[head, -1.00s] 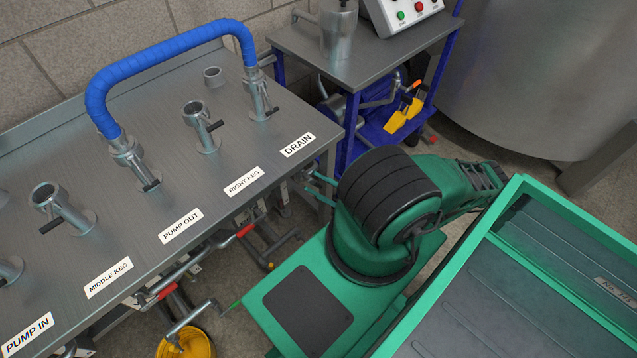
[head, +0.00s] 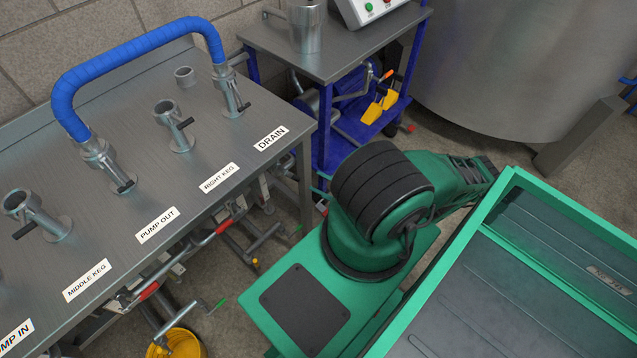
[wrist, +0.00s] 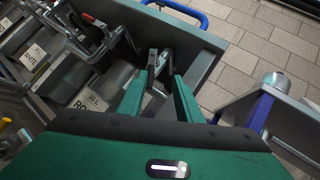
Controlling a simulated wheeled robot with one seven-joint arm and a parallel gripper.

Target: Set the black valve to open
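Several pipe stubs with small black lever handles stand on the steel table (head: 95,225), behind the DRAIN, RIGHT KEG, PUMP OUT and MIDDLE KEG labels. Black levers show at the right keg stub (head: 184,123) and the drain stub (head: 243,106). I cannot tell which one the task means, or whether a black valve sits under the table. My gripper (wrist: 158,62) reaches forward in the wrist view, with a gap between its two green fingers. A dark and metal part lies around the tips; contact is unclear. In the head view my arm mostly hides the gripper, near the table's right end.
A blue hose (head: 135,55) arches between two stubs. Red-handled pipes (head: 222,227) and a yellow bucket (head: 178,343) are below the table's front edge. A blue cart (head: 345,150) stands close to the right end, with a large steel tank (head: 500,70) beyond.

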